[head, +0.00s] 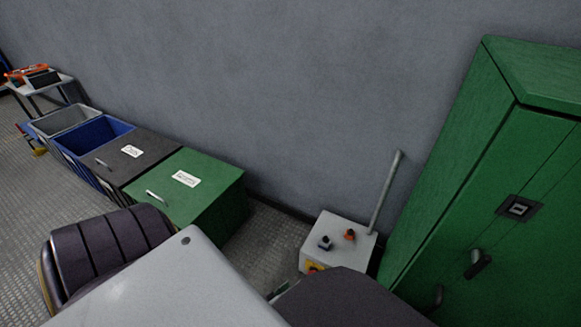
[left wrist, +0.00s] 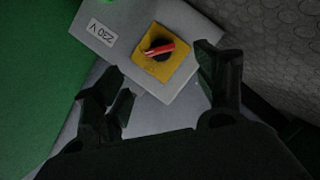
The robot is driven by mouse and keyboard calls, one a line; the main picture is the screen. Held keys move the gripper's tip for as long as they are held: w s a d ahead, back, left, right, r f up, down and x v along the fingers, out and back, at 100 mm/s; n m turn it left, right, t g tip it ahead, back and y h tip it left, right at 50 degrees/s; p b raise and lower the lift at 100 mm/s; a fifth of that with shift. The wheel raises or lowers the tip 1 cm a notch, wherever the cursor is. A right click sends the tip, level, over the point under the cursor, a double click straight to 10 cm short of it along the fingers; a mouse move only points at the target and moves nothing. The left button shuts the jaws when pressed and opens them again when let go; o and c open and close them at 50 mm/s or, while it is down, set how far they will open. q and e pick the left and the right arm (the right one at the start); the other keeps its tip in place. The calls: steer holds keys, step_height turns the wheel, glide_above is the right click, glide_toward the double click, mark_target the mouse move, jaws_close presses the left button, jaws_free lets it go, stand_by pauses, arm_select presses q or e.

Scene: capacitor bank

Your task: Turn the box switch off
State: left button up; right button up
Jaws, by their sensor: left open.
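The grey switch box (head: 341,235) stands on the floor by the wall, left of the green cabinet. Its yellow plate (head: 314,267) is partly hidden behind my left arm in the head view. In the head view only a bit of the left gripper (head: 278,291) shows. My right gripper is not seen.
A tall green cabinet (head: 480,190) stands close on the right. A grey pipe (head: 385,192) rises from behind the box. Green (head: 200,205), dark and blue bins line the wall at left. Some bare floor lies between the green bin and the box.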

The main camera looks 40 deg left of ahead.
arm_select(q)
steer(key=shift+s+r, duration=0.2)
steer(key=shift+s, duration=0.35)
